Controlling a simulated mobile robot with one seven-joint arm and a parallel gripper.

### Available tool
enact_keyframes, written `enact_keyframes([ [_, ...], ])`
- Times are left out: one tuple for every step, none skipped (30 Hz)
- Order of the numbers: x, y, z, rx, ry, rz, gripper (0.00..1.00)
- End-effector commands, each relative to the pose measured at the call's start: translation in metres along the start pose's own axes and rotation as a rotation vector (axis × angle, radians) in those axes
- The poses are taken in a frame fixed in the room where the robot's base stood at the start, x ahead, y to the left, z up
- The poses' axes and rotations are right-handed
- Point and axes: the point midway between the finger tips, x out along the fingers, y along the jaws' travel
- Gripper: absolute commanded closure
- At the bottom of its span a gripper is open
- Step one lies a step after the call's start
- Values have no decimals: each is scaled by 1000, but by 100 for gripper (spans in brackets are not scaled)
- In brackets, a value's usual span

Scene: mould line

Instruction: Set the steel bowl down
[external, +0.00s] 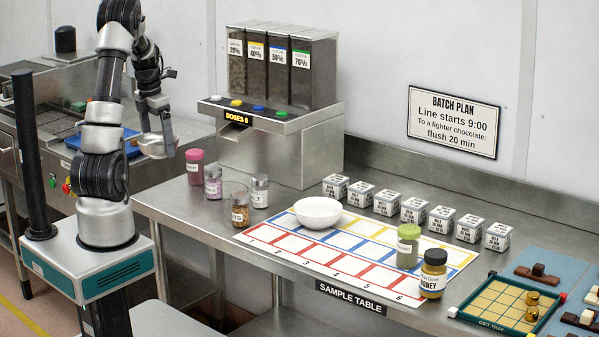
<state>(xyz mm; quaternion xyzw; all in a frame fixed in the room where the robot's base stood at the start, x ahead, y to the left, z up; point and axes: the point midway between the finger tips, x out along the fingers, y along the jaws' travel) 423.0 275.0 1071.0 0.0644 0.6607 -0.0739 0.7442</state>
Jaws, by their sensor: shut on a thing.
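A steel bowl (153,147) hangs in the air at the left, in front of the wall and left of the dispenser. My gripper (160,128) is shut on the bowl, with the bowl below it. The fingers are small in this view, so their exact grip on the rim is hard to see. The bowl is clear of the steel sample table (180,215), near its left end.
A dosing dispenser (270,150) stands at the back. Several jars, including a pink-lidded jar (195,168), stand at the table's left end. A white bowl (318,211) sits on the numbered mat (345,290). Several labelled cubes (387,202) line the back.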

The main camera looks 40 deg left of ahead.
Motion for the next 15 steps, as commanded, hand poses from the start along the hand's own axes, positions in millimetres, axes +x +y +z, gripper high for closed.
enact_keyframes([
  [-19, 1, 4, 3, -7, 7, 29],
  [-30, 1, 6, 4, -8, 8, 29],
  [-45, 1, 7, 3, -8, 8, 29],
  [-56, 1, 9, 2, -8, 8, 29],
  [-67, 1, 10, 3, -9, 8, 29],
  [-80, 1, 12, 3, -7, 6, 29],
  [-91, 1, 13, 3, -8, 7, 29],
  [-98, 1, 13, 2, -7, 7, 29],
  [-110, 1, 14, 2, -6, 6, 29],
  [-117, 1, 15, 2, -5, 6, 29],
  [-123, 0, 16, 2, -4, 4, 29],
  [-132, 0, 17, 2, -5, 5, 29],
  [-139, 0, 18, 1, -4, 5, 29],
  [-145, 0, 18, 1, -4, 5, 29],
  [-152, 1, 19, 1, -4, 5, 29],
])
